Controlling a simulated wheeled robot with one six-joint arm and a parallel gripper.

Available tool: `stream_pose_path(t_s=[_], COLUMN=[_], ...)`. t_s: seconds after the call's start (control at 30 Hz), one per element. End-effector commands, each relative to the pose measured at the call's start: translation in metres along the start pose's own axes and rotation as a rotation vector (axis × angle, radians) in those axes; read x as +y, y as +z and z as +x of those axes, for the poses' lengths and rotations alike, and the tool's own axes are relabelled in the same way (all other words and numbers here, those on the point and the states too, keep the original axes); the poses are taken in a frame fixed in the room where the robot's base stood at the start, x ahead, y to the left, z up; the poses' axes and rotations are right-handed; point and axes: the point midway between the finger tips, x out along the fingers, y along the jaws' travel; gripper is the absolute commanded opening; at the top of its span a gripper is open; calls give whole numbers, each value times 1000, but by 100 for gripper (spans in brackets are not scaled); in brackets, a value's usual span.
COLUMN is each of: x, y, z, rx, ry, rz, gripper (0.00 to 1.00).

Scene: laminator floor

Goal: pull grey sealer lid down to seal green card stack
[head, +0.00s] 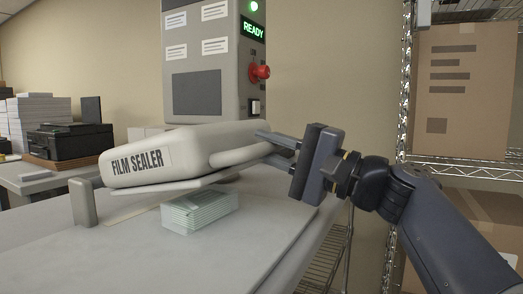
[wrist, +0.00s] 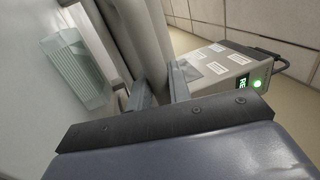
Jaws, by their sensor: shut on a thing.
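The grey sealer lid (head: 190,150), labelled FILM SEALER, is tilted partly open above the table in the head view. A pale green card stack (head: 200,210) sits under it, with a gap between the stack and the lid plate. My gripper (head: 268,146) is shut on the lid's handle (head: 235,155) at the right end of the lid. In the wrist view, the gripper (wrist: 162,92) has its fingers around the pale handle bar (wrist: 150,45), and the card stack (wrist: 75,68) shows at the left.
A grey control unit (head: 215,60) with a green READY display and a red knob stands behind the lid. A wire shelf with cardboard boxes (head: 465,90) is at the right. A black printer (head: 70,143) and paper piles are at the back left. The table front (head: 150,255) is clear.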

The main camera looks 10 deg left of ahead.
Motion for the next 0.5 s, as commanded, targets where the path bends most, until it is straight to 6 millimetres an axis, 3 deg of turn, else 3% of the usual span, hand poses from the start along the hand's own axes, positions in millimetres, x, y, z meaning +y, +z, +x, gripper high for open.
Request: stream_pose_path(t_s=[0.03,0.1,0.5], x=[18,28,70], y=[0,0,-1], z=[-6,-11,-26], rx=[0,-1,-1], ry=[4,5,5], rz=[2,2,3], gripper=[0,0,0])
